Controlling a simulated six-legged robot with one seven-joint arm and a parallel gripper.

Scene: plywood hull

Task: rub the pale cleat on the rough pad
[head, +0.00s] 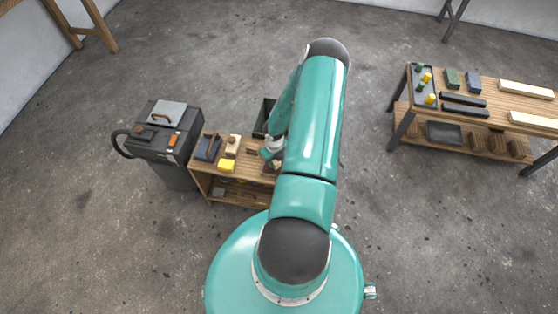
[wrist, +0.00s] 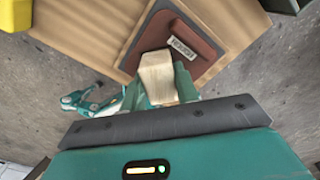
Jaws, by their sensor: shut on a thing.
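The pale cleat (wrist: 157,76) is a light wooden block, seen end-on in the wrist view. My gripper (wrist: 160,92) is shut on it, with a teal finger on either side. The rough pad (wrist: 205,38) is reddish brown with a label reading ROUGH, on a wooden board. The cleat's far end overlaps the pad's near edge in the picture; I cannot tell whether they touch. In the head view my gripper (head: 272,151) is over the right end of the small bench, and my arm hides most of that spot.
The small wooden bench (head: 214,176) also carries a yellow block (head: 227,165), a pale-topped block (head: 233,145) and a dark block (head: 207,148). A black machine with a hose (head: 165,135) stands left of it. A longer workbench (head: 470,128) stands right, with clear floor between.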

